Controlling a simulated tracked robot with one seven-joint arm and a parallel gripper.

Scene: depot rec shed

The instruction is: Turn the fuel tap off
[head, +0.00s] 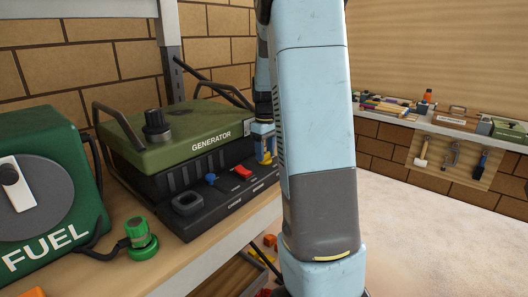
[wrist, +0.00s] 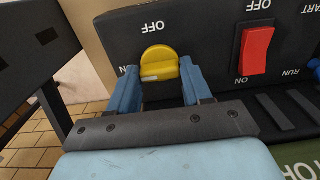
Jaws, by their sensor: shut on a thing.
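The yellow tap knob (wrist: 160,58) is on the dark control panel (wrist: 210,50) of the generator in the wrist view. My gripper (wrist: 160,80) has one blue finger on each side of the knob and is shut on it. OFF lettering shows above the knob. The knob's stem and exact pointing direction are hard to tell. In the head view, my gripper (head: 264,143) is at the right end of the generator (head: 180,140), with a bit of yellow at the fingers. My arm hides what lies behind it.
A red rocker switch (wrist: 256,50) is right of the knob. A green fuel can (head: 45,190) and a green hose fitting (head: 139,238) stand left on the wooden bench (head: 125,270). A tool board (head: 450,160) hangs at the right wall. Open floor lies right of my arm.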

